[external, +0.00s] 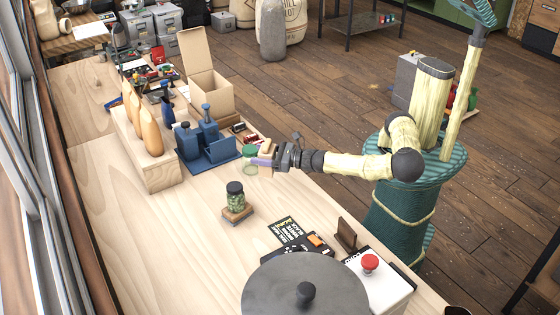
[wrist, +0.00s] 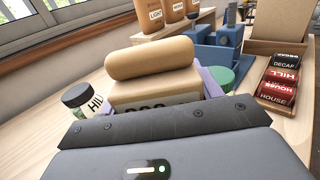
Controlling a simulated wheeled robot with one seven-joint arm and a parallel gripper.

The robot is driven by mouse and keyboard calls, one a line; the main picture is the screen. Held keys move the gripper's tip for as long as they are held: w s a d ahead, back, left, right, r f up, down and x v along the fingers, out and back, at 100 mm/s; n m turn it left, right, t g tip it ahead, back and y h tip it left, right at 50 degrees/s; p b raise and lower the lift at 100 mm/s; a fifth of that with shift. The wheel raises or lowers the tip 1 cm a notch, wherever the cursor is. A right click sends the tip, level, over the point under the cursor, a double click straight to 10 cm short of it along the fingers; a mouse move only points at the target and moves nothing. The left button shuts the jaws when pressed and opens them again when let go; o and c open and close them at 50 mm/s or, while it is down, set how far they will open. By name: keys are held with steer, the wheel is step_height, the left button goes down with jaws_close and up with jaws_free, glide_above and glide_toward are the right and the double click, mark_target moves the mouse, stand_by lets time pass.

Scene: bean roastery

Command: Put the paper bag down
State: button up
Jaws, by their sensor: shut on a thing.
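The paper bag (wrist: 150,75) is tan with a thick rolled top and dark print low on its front. It is upright in the wrist view, directly ahead of my gripper, between purple fingers. My gripper (external: 258,162) is shut on it, reaching level over the bench from the right in the external view. There the bag is small and largely hidden by the gripper. The bag's lower part is hidden in the wrist view by my gripper's housing, and I cannot tell whether it touches the bench.
A green-lidded glass jar (external: 250,153) stands close by my gripper. A dark-lidded jar (external: 235,189) sits on a small wooden stand. A blue tray (external: 222,160) with bottles, an open cardboard box (external: 210,95) and labelled packs (wrist: 281,80) are nearby. Bare bench (external: 150,240) lies toward the window.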

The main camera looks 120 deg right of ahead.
mark_target(263, 171)
steer(key=shift+f, duration=1.85)
steer(key=shift+f, duration=1.85)
steer(key=shift+f, duration=0.1)
steer(key=o, duration=1.1)
steer(key=b+v, duration=0.1)
steer(key=v, duration=1.1)
